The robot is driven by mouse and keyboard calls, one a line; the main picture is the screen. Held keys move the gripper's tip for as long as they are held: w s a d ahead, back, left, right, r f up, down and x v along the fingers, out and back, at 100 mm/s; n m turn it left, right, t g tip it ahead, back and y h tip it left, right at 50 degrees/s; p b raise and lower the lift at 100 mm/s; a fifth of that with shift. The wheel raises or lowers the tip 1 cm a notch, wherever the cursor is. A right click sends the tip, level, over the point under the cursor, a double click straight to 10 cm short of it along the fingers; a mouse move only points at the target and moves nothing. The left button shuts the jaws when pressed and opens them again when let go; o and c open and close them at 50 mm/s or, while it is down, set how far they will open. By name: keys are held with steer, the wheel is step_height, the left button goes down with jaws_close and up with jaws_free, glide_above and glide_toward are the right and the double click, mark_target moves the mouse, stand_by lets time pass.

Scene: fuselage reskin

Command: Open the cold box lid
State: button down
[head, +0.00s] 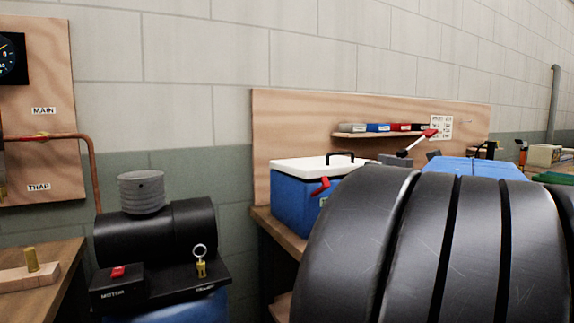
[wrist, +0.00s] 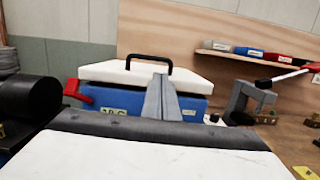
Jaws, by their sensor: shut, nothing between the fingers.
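The cold box (head: 290,198) is blue with a white lid (head: 305,167) and a black handle (head: 341,154) on top. The lid lies on the box and looks shut. A red latch (head: 319,187) is on its front; in the wrist view the latch (wrist: 76,91) sticks out at the left. The wrist view also shows the box (wrist: 105,98), the lid (wrist: 115,73) and the handle (wrist: 130,63). My gripper (wrist: 161,80) is shut and empty, its grey fingers in front of the box and lid, below the handle. Whether they touch it I cannot tell. The head view hides my gripper.
The box stands on a wooden bench (head: 281,231) against a wooden backboard (head: 290,120). A shelf (wrist: 265,57) with coloured cases is to the right. A grey vise-like block (wrist: 240,99) stands right of the box. A black motor unit (head: 155,233) is left. My dark arm fills the head view's right foreground.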

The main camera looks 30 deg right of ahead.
steer(key=w+r, duration=0.1)
steer(key=w, duration=0.7)
steer(key=shift+w, duration=0.35)
steer(key=shift+d+r, duration=0.15)
steer(key=shift+r, duration=0.35)
stand_by(0.5)
